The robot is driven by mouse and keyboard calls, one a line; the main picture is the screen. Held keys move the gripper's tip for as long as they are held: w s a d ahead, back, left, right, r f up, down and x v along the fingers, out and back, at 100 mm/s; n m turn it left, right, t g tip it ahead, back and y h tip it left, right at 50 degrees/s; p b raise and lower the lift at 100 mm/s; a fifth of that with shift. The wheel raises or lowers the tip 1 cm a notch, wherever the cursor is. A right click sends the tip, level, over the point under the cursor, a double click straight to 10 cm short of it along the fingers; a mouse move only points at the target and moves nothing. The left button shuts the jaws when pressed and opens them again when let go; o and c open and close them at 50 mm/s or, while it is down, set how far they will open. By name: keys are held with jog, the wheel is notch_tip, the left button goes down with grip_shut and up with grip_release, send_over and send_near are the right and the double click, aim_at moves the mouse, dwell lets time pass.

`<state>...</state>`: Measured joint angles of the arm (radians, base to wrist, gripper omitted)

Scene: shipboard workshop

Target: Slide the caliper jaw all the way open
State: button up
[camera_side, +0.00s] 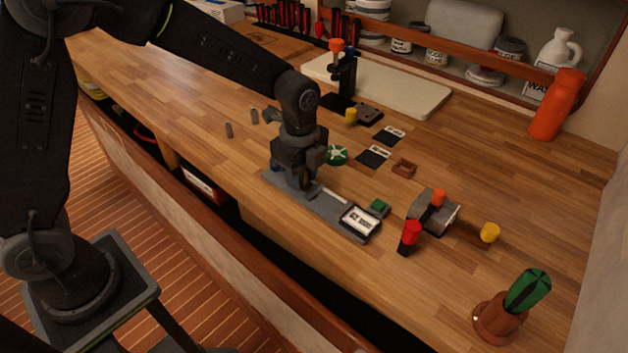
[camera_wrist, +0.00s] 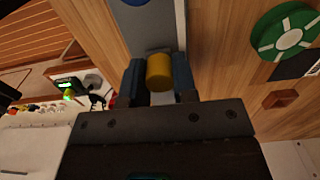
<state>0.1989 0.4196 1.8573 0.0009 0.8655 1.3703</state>
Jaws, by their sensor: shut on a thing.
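The caliper (camera_side: 330,205) is a long flat grey bar near the front edge of the wooden bench. A framed white plate (camera_side: 360,220) sits at its right end. My gripper (camera_side: 298,182) points down over the bar's left part. In the wrist view, my gripper (camera_wrist: 159,82) is shut on a yellow round knob (camera_wrist: 159,71), with a dark finger on each side. The grey bar (camera_wrist: 150,28) runs away from the knob toward the top of that view. In the side view the gripper hides the knob and the part of the bar beneath it.
A green wheel (camera_side: 337,155) lies close behind the gripper. A small green-topped block (camera_side: 378,207), a red-topped post (camera_side: 411,237) and a grey clamp-like fixture (camera_side: 433,212) stand to the right. Bare bench lies further left.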

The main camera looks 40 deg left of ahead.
jog(key=o, duration=0.9)
notch_tip(320, 180, up, 14)
jog(key=shift+f, duration=0.1)
dwell(0.4)
jog(key=s+a+n+t, duration=0.2)
jog(key=s+n, duration=0.4)
jog(key=s+a+n+t, duration=0.1)
jog(key=s+a+n, duration=0.2)
jog(key=s+n, duration=0.3)
jog(key=s+a+r+n+t, duration=0.1)
jog(key=s+a+n+t, duration=0.1)
jog(key=s+n, duration=0.4)
jog(key=shift+s+a+t, duration=0.3)
jog(key=shift+s+a, duration=0.3)
jog(key=shift+s, duration=0.25)
